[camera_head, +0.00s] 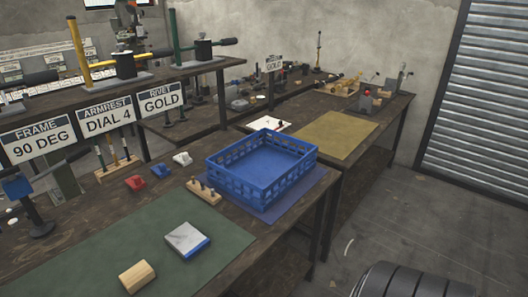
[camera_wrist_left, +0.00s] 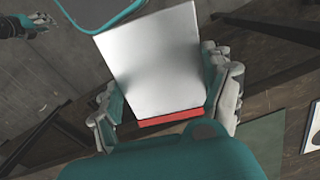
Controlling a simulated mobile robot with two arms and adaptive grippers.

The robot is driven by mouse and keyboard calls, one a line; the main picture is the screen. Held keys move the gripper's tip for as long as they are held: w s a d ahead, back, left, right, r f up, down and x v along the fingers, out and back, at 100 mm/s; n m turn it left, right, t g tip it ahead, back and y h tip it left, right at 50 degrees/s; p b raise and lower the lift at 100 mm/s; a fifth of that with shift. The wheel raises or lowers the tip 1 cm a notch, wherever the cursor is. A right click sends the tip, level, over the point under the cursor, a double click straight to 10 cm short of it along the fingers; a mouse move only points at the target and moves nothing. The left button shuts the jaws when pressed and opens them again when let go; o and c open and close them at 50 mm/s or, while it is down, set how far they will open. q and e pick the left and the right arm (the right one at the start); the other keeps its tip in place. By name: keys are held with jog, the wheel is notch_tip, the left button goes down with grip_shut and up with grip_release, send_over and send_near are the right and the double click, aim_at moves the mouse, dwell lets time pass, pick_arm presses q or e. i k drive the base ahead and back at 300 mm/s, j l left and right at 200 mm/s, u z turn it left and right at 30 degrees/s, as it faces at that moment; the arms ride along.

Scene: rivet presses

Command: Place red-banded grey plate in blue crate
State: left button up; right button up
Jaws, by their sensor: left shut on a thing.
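My left gripper (camera_wrist_left: 165,96) is shut on the red-banded grey plate (camera_wrist_left: 155,60) in the left wrist view. Its fingers press on two opposite sides, and the red band (camera_wrist_left: 170,117) lies along the edge nearest the wrist. Neither this gripper nor this plate shows in the head view. The blue crate (camera_head: 262,190) stands on the workbench on a blue mat in the head view, open at the top and empty. What looks like my right gripper (camera_wrist_left: 42,22) is small at the top left of the wrist view; its jaws are unclear.
A blue-banded grey plate (camera_head: 187,241) and a wooden block (camera_head: 137,276) lie on the green mat (camera_head: 110,255). A wooden peg holder (camera_head: 203,192) stands just left of the crate, near small red, blue and white parts. A tan mat (camera_head: 336,135) lies beyond it.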

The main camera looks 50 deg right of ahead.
aim_at(251, 180)
jog(key=l+z, duration=0.35)
jog(key=l, duration=1.7)
jog(key=k, duration=0.05)
